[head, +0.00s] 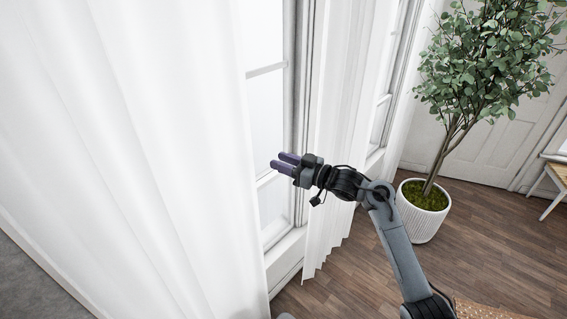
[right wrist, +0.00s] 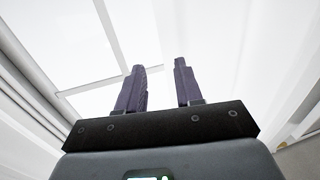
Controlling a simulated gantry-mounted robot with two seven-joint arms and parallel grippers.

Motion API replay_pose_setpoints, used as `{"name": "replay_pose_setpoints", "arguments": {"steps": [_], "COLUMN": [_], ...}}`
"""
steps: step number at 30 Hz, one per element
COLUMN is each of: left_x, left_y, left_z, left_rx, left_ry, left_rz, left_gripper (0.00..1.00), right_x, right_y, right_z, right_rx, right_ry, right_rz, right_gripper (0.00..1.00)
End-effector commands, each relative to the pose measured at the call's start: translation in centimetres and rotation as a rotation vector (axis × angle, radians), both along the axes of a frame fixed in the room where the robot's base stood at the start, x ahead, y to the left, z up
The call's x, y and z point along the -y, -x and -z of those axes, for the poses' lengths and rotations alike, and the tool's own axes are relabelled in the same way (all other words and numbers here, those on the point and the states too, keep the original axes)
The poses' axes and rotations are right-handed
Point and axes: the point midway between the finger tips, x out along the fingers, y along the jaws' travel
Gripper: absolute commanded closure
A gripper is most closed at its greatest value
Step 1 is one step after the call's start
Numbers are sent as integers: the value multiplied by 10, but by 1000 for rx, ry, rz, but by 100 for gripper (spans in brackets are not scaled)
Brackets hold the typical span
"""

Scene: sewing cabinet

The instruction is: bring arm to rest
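My right gripper (head: 284,162) is raised in front of the window in the head view, its arm coming up from the lower right. Its two purple fingers point left toward the window and the white curtain. In the right wrist view the fingers (right wrist: 160,88) stand apart with a clear gap and nothing between them. My left gripper does not show in either view.
A white curtain (head: 130,140) fills the left, and a second curtain (head: 345,100) hangs behind the right arm. The window (head: 265,110) lies between them. A potted tree (head: 425,215) stands at the right on the wooden floor (head: 490,245). A wooden stool (head: 558,178) is at the right edge.

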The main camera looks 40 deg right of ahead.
Motion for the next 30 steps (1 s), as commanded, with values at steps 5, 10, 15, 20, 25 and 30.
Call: {"name": "replay_pose_setpoints", "arguments": {"steps": [5, 10, 15, 20, 25, 30], "left_x": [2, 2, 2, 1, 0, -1], "left_y": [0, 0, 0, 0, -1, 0], "left_z": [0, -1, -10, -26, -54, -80], "left_rx": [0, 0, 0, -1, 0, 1], "left_ry": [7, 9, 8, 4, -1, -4], "left_rz": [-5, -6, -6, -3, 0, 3], "left_gripper": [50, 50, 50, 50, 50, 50], "right_x": [0, 0, -3, -29, -93, -147], "right_y": [0, 0, 10, 39, 111, 199], "right_z": [0, 3, 38, 112, 189, 232], "right_rx": [0, -5, -72, -207, -363, -532], "right_ry": [0, 0, -6, -23, -31, 34], "right_rz": [0, 0, -3, -37, -77, -13], "right_gripper": [64, 64, 64, 64, 64, 64]}}
